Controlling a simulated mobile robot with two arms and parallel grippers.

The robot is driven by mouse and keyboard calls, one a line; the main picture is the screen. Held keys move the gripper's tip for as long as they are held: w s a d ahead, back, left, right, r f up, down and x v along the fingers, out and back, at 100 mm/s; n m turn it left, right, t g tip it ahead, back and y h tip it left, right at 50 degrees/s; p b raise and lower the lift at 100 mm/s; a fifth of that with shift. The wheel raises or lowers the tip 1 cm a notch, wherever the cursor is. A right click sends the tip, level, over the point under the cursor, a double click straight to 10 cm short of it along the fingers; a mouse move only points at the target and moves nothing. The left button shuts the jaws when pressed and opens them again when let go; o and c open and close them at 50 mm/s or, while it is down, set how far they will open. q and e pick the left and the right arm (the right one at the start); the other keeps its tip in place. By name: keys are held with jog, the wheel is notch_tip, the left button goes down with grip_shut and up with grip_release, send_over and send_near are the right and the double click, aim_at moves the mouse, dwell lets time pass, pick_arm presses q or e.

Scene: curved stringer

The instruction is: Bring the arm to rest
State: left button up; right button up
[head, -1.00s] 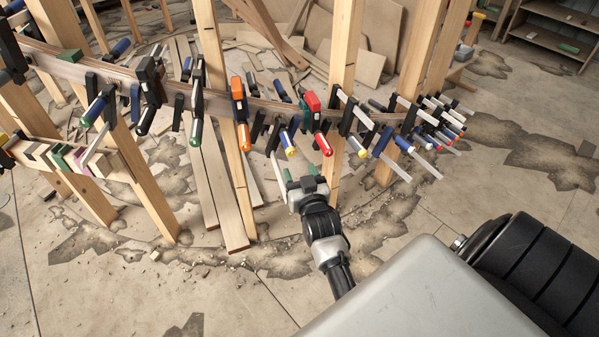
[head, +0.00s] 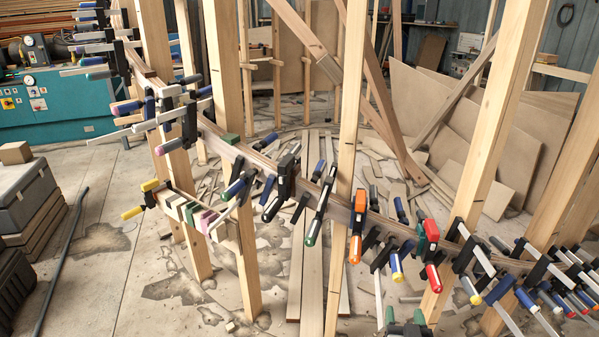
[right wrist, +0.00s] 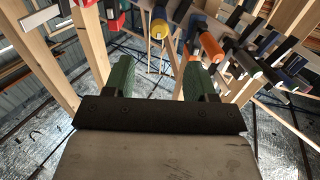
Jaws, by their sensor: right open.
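My right gripper (head: 405,328) shows at the bottom edge of the head view, mostly cut off, below the clamped stringer. In the right wrist view, its two green fingers stand wide apart, and the gripper (right wrist: 158,78) is open with nothing between the fingers. The curved wooden stringer (head: 256,159) runs across the head view, held by many bar clamps. A red clamp (head: 430,238) and an orange clamp (head: 357,225) hang on it above the gripper. The orange clamp also shows beyond the fingers in the right wrist view (right wrist: 210,46). My left gripper is not in view.
Upright wooden posts (head: 222,70) carry the stringer. Loose boards and plywood sheets (head: 500,175) lie and lean behind it. A teal machine (head: 60,105) and grey cases (head: 25,195) stand at the left. The concrete floor at the lower left is mostly clear.

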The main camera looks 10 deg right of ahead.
jog(key=s+a+f+n+g+y+p, duration=0.1)
jog(key=s+a+f+g+y, duration=0.2)
jog(key=f, duration=0.6)
jog(key=s+a+f+n+g+y+p, duration=0.1)
jog(key=s+a+f+n+g, duration=0.1)
jog(key=s+a+f, duration=0.45)
jog(key=s+a+f+n+g+y+p, duration=0.1)
jog(key=s+f+g+y, duration=0.15)
jog(key=f, duration=0.75)
jog(key=s+f+n+g+p, duration=0.1)
jog(key=s+f+g, duration=0.3)
jog(key=s, duration=1)
jog(key=s+d+f+n+g+p, duration=0.1)
jog(key=s+f+g, duration=0.3)
jog(key=s+f, duration=0.4)
jog(key=s, duration=0.6)
jog(key=shift+d+n, duration=0.2)
jog(key=shift+n, duration=0.1)
jog(key=shift+f+g, duration=0.1)
jog(key=shift+g, duration=0.15)
